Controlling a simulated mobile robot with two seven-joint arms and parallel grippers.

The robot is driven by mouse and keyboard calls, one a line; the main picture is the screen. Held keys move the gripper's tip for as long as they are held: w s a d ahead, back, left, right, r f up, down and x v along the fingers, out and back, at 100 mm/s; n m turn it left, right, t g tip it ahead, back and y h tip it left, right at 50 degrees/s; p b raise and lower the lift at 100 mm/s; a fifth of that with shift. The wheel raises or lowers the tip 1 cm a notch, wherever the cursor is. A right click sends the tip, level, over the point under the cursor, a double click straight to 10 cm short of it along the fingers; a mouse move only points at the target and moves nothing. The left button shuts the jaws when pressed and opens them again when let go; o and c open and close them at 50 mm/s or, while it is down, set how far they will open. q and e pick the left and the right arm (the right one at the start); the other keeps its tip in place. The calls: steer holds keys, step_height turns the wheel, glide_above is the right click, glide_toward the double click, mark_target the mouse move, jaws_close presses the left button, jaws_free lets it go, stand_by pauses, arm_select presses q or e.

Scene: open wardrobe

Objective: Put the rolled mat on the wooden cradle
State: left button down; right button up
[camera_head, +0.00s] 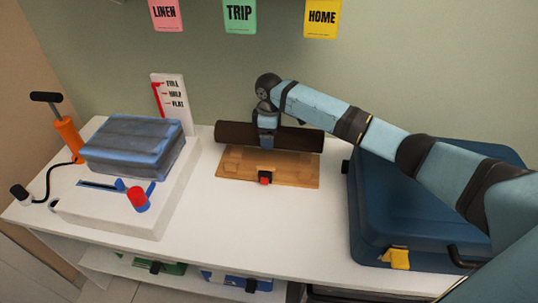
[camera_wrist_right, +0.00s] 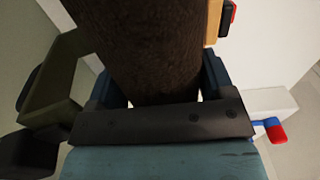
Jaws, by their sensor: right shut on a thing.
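A dark brown rolled mat (camera_head: 297,139) lies lengthwise left to right over the back part of the wooden cradle (camera_head: 235,167). I cannot tell whether it rests on the cradle or is held just above it. My right gripper (camera_head: 268,134) is shut around the mat near its middle, from above. In the right wrist view the mat (camera_wrist_right: 155,50) fills the space between the two fingers (camera_wrist_right: 158,90). The cradle has a small red and black part (camera_head: 265,177) at its front edge. My left gripper is not in view.
A dark blue suitcase (camera_head: 385,225) stands right of the cradle, under my right arm. At left are a white box (camera_head: 130,215) with a blue-grey folded bundle (camera_head: 133,145), an orange pump (camera_head: 68,135) and a gauge card (camera_head: 170,98). The white top (camera_head: 255,220) in front of the cradle is clear.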

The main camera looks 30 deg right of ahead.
steer(key=shift+f+b, duration=0.5)
steer(key=shift+f, duration=3.25)
steer(key=shift+f, duration=0.45)
steer(key=o, duration=0.8)
step_height(320, 180, up, 13)
steer(key=shift+f+p, duration=0.1)
steer(key=shift+p, duration=0.85)
